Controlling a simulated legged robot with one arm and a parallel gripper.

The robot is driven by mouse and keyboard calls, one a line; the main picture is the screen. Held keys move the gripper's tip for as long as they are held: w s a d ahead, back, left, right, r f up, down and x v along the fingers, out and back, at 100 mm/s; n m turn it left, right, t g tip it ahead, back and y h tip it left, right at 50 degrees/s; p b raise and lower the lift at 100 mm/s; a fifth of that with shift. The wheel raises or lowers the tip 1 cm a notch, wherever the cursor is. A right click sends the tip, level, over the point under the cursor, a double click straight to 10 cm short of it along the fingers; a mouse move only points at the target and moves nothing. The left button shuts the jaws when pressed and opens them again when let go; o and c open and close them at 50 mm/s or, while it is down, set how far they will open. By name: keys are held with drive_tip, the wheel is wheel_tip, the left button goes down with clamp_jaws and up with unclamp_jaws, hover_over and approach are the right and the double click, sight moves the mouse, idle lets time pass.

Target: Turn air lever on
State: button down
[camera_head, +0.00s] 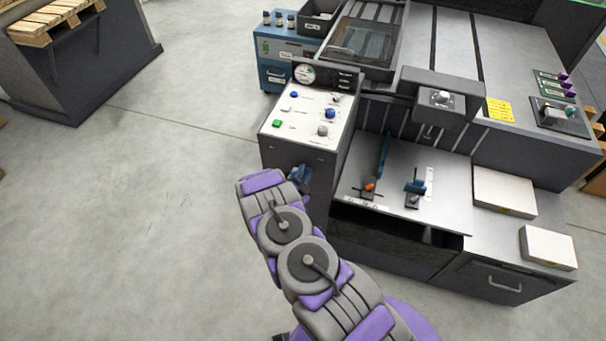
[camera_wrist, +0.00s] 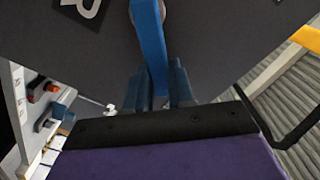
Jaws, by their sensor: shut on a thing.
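The air lever (camera_wrist: 150,45) is a blue bar on a dark panel in the wrist view. Its upper end meets a round pivot at the top edge, and the bar hangs down from it. My gripper (camera_wrist: 160,85) has its two dark blue fingers on either side of the bar's lower part, shut on it. In the head view my gripper (camera_head: 300,176) is at the dark front of the control cabinet (camera_head: 290,157), below the white control panel (camera_head: 308,110). My wrist covers part of that area, and the lever cannot be told from the fingers there.
The control panel carries a gauge (camera_head: 304,73), a green button (camera_head: 277,123) and several knobs. The floor (camera_head: 150,200) to the left is clear.

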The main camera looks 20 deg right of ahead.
drive_tip(key=shift+s+f, duration=0.1)
drive_tip(key=shift+f, duration=0.1)
drive_tip(key=c, duration=1)
unclamp_jaws()
drive_tip(key=shift+r, duration=0.1)
drive_tip(key=shift+o, duration=0.2)
drive_tip(key=shift+a, duration=0.15)
drive_tip(key=v, duration=1.7)
drive_tip(key=shift+p, duration=0.45)
drive_tip(key=shift+a, duration=0.1)
